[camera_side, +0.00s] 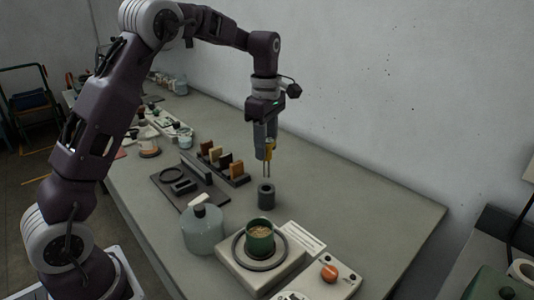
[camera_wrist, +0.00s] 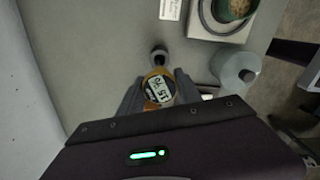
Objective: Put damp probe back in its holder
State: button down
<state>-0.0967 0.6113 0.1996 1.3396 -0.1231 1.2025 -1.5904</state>
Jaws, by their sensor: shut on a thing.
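The damp probe (camera_side: 268,149) is yellow with two thin prongs pointing down. In the wrist view its display (camera_wrist: 159,90) faces the camera, with digits that look like 15. My gripper (camera_side: 265,140) is shut on the probe and holds it upright. The dark round holder (camera_side: 266,195) stands on the bench, just below the prongs. The prong tips look slightly above it in the side view; whether they are exactly over its opening I cannot tell. In the wrist view the holder (camera_wrist: 159,55) shows just beyond the probe, partly hidden.
A green pot of grainy material (camera_side: 260,236) stands on a pale device (camera_side: 232,268). A glass bottle (camera_side: 203,230) stands left of it. A dark rack of coloured blocks (camera_side: 236,181) is behind. An orange-knobbed box (camera_side: 331,272) is at the front. The bench right of the holder is clear.

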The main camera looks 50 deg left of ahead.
aim_at(266, 177)
jog(key=shift+f, duration=4.6)
jog(key=c, duration=0.7)
grip_release()
jog(key=shift+c, duration=0.2)
jog(key=shift+m, duration=0.4)
jog(key=r, duration=0.9)
jog(key=shift+s+d, duration=0.25)
jog(key=shift+s, duration=0.15)
jog(key=s+d+r+m+t, duration=0.2)
jog(key=s+d+r+m, duration=0.3)
jog(key=s, duration=0.4)
jog(key=s+d+r+m+t, duration=0.2)
jog(key=s+r+m, duration=0.4)
jog(key=s+m, duration=0.3)
jog(key=s+d+f+m+t, duration=0.1)
jog(key=s+d+f+m, duration=0.1)
jog(key=s+m, duration=0.5)
jog(key=s+f, duration=0.1)
jog(key=s, duration=0.4)
jog(key=shift+t, duration=0.3)
